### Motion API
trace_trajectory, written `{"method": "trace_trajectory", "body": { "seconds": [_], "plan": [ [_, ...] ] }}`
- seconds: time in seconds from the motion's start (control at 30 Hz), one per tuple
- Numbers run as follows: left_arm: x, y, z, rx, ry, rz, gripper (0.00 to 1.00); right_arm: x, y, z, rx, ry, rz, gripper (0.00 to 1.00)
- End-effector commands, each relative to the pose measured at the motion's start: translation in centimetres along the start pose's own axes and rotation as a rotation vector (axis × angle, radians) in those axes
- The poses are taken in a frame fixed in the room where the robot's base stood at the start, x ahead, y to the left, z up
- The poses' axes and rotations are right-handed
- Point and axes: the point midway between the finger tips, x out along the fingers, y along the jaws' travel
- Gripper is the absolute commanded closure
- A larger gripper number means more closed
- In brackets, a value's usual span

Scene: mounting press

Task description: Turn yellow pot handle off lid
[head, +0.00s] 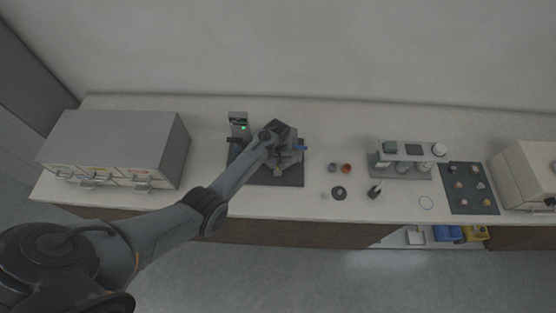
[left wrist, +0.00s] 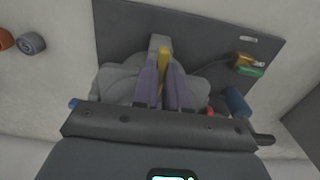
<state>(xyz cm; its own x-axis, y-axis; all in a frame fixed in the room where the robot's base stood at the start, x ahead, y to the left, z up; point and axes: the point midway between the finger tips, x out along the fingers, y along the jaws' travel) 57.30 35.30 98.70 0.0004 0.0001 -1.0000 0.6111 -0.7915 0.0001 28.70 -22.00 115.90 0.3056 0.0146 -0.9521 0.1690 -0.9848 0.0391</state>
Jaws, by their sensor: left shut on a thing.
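The yellow pot handle (left wrist: 163,61) shows in the left wrist view as a narrow yellow bar between the two purple-grey fingers of my left gripper (left wrist: 164,82), which is shut on it. The handle lies over the grey, many-sided lid and press body (left wrist: 118,80); where lid and body meet is hidden by the gripper. In the head view my left gripper (head: 283,152) is over the press on the dark mat (head: 290,180); the wrist covers the handle there. My right gripper is not in view.
A control unit (head: 238,124) with a green light stands left of the press. A drawer cabinet (head: 118,140) stands further left. Small round pots (head: 346,168), a bottle rack (head: 405,153) and a dark tray (head: 470,205) are to the right. The bench front between cabinet and mat is clear.

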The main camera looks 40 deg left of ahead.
Motion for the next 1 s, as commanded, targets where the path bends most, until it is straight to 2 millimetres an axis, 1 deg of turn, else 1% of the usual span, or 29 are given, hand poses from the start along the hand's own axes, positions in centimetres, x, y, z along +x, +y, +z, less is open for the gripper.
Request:
{"method": "trace_trajectory", "body": {
  "seconds": [0.17,0.37,0.7,1.0],
  "plan": [
    [-0.1,0.1,0.0,-0.026,-0.001,0.000,1.00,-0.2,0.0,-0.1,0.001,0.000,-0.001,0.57],
    [-0.1,0.1,0.0,-0.115,-0.001,0.000,1.00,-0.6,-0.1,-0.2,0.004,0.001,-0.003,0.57],
    [-0.1,0.2,0.0,-0.404,-0.002,0.000,1.00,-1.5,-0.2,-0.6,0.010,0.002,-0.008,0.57],
    [0.0,0.3,-0.1,-0.690,-0.002,0.001,1.00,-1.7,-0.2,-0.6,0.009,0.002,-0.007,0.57]
  ]
}}
